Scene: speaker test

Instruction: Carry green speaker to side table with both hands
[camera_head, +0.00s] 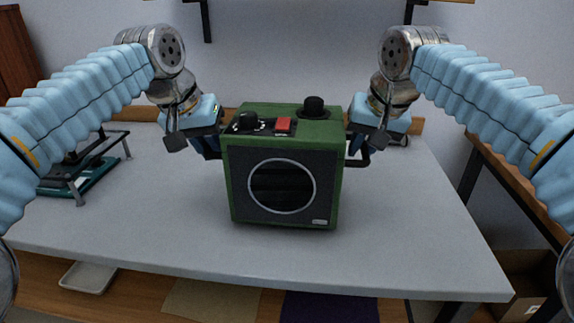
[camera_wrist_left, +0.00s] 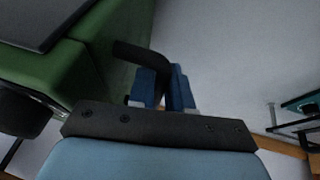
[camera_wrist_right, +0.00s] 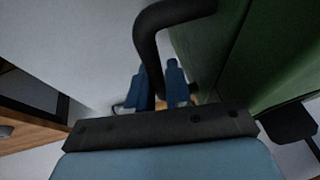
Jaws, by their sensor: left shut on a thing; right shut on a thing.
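The green speaker (camera_head: 283,185) stands upright in the middle of the head view, over the grey table (camera_head: 130,220). It has a dark front with a round ring and knobs and a red switch on top. I cannot tell whether its base touches the table. My left gripper (camera_head: 212,146) is shut on the black handle (camera_wrist_left: 135,50) on the speaker's left side; its blue fingers (camera_wrist_left: 163,88) show in the left wrist view. My right gripper (camera_head: 355,146) is shut on the black handle (camera_wrist_right: 150,40) on the right side; its blue fingers (camera_wrist_right: 160,85) show in the right wrist view.
A wood-topped table (camera_head: 510,178) with dark legs stands to the right, beyond a gap. A dark green framed device (camera_head: 82,165) stands on the grey table at left. A pale tray (camera_head: 88,277) lies below the front edge. The tabletop around the speaker is clear.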

